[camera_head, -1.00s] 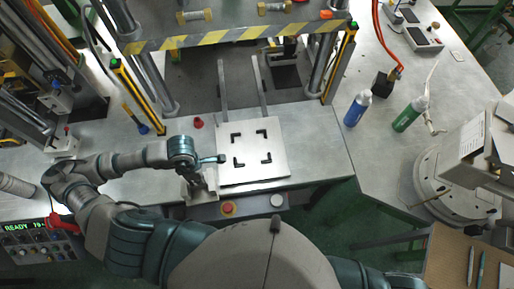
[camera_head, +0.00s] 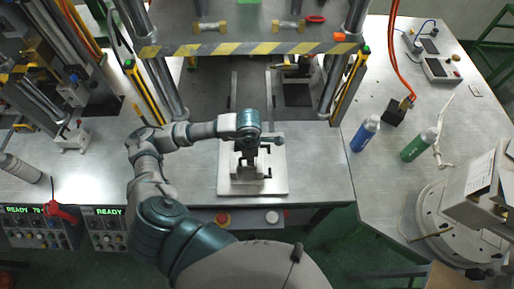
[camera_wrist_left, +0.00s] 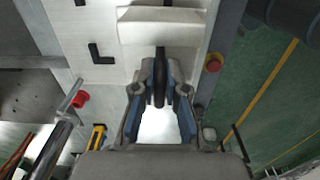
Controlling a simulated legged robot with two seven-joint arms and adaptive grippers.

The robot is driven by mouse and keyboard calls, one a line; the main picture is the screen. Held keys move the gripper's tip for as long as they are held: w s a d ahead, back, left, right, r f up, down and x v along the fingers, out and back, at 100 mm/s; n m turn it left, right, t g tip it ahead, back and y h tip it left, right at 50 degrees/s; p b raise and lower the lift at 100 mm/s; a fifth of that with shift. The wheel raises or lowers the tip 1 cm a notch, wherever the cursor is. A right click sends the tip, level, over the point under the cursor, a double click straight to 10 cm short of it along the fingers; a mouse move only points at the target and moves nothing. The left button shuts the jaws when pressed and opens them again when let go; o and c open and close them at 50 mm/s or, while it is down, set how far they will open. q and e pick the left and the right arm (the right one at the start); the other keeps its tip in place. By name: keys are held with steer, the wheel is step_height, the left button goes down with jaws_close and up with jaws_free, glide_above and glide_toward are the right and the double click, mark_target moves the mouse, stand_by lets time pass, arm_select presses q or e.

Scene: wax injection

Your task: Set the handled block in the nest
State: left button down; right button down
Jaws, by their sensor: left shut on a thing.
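The nest is a white plate (camera_head: 252,188) with black corner brackets, lying at the front of the press bench. It also shows in the left wrist view (camera_wrist_left: 112,75), with a black bracket clear to the left of the block. My left gripper (camera_head: 247,160) is over the middle of the plate and hides part of it. In the left wrist view its fingers (camera_wrist_left: 160,88) are shut on the dark upright handle of a pale block (camera_wrist_left: 160,28). The block is over the bracketed area; I cannot tell whether it touches the plate. My right gripper is out of view.
Press columns (camera_head: 340,75) and a yellow-black striped beam (camera_head: 250,48) stand behind the plate. A blue bottle (camera_head: 364,134) and a green bottle (camera_head: 418,145) stand to the right. A red button (camera_head: 222,218) is on the front edge.

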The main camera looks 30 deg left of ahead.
arm_select(q)
steer(key=w, duration=0.3)
steer(key=w+a+p, duration=0.1)
steer(key=w, duration=0.1)
steer(key=shift+w+f, duration=0.1)
steer(key=shift+w, duration=0.1)
steer(key=f, duration=0.2)
steer(key=w+f+p, duration=0.1)
steer(key=f, duration=0.1)
steer(key=shift+a, duration=0.15)
steer(key=c, duration=1.4)
jaws_free()
steer(key=shift+s, duration=0.1)
steer(key=shift+o, duration=1)
steer(key=shift+a, duration=0.1)
step_height(320, 180, up, 12)
steer(key=b, duration=0.2)
